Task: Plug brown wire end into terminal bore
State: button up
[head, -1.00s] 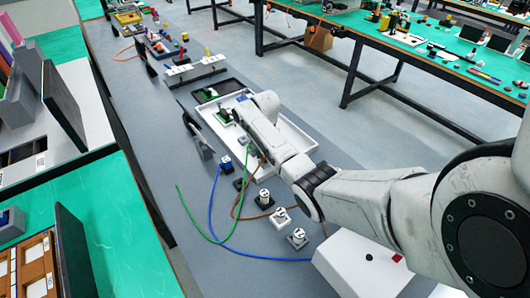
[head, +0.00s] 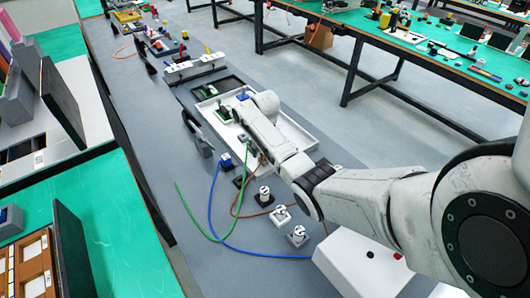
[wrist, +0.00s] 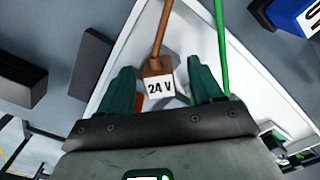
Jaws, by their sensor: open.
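The brown wire end (wrist: 158,68) is a brown plug with a white "24 V" tag, seen in the wrist view. Its brown wire (wrist: 163,25) runs up and away over a white surface. My gripper (wrist: 163,66) has its two green fingers on either side of the plug and is open, with gaps beside it. In the head view my arm hides most of the gripper over the white tray, and the brown wire (head: 236,207) curves across the bench. I cannot make out the terminal bore in either view.
A green wire (head: 190,211) and a blue wire (head: 210,217) loop over the grey bench. A white tray (head: 308,138) lies under my arm, with a black tray (head: 233,82) behind. A white block (head: 298,236) stands in front. A blue block (wrist: 296,15) shows at upper right in the wrist view.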

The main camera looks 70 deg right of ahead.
notch_tip(320, 180, up, 11)
jog(key=shift+b, duration=0.4)
jog(key=shift+f, duration=0.15)
dwell(0.5)
